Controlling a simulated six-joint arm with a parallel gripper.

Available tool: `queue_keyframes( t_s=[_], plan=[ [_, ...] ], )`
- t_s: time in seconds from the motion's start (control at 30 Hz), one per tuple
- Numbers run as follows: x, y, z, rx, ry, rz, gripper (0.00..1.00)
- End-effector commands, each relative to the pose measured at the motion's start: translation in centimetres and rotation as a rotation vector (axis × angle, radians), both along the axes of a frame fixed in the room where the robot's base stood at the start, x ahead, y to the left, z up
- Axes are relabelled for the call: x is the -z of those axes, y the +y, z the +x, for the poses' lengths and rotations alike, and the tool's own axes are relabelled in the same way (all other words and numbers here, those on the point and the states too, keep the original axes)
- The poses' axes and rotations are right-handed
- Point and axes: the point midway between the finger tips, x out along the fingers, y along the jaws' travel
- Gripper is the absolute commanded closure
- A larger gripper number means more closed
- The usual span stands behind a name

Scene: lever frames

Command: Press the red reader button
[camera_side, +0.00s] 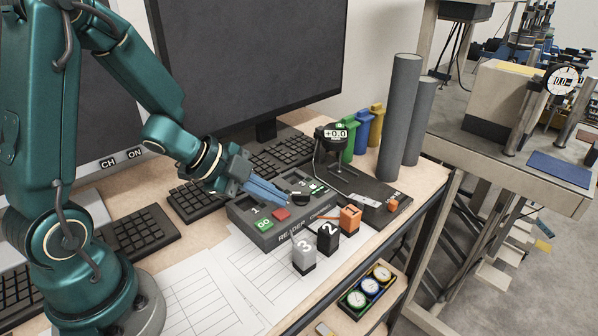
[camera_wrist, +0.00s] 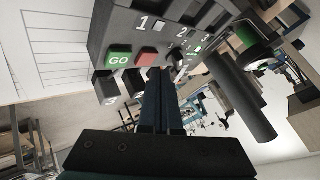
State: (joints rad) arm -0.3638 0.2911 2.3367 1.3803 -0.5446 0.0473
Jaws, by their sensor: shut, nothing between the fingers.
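The dark grey reader box (camera_side: 240,210) sits on the desk and fills the upper middle of the wrist view (camera_wrist: 100,32). Its red button (camera_side: 282,214) is on the front part of its top, right of the green GO button (camera_side: 264,225). The red button also shows in the wrist view (camera_wrist: 147,57), beside the green GO button (camera_wrist: 119,59). My gripper (camera_side: 285,201) is shut and empty, with its blue fingers over the reader just behind the red button in the side view. In the wrist view my fingertips (camera_wrist: 157,72) are close to the red button; I cannot tell whether they touch it.
A black knob (camera_side: 299,198) is by my fingertips. Numbered blocks 3 (camera_side: 304,252) and 2 (camera_side: 327,238) and an orange block (camera_side: 350,218) stand in front of the reader. A gauge stand (camera_side: 331,150) is behind right. Paper sheets (camera_side: 195,300) lie front left.

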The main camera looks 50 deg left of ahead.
Motion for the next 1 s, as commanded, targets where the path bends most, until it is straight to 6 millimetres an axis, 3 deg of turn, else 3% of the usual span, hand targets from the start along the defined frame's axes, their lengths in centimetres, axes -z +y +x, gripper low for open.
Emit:
queue_keyframes(
  t_s=[1.0],
  plan=[
    [0.93,0.00,-0.01,0.001,0.001,0.000,1.00]
  ],
)
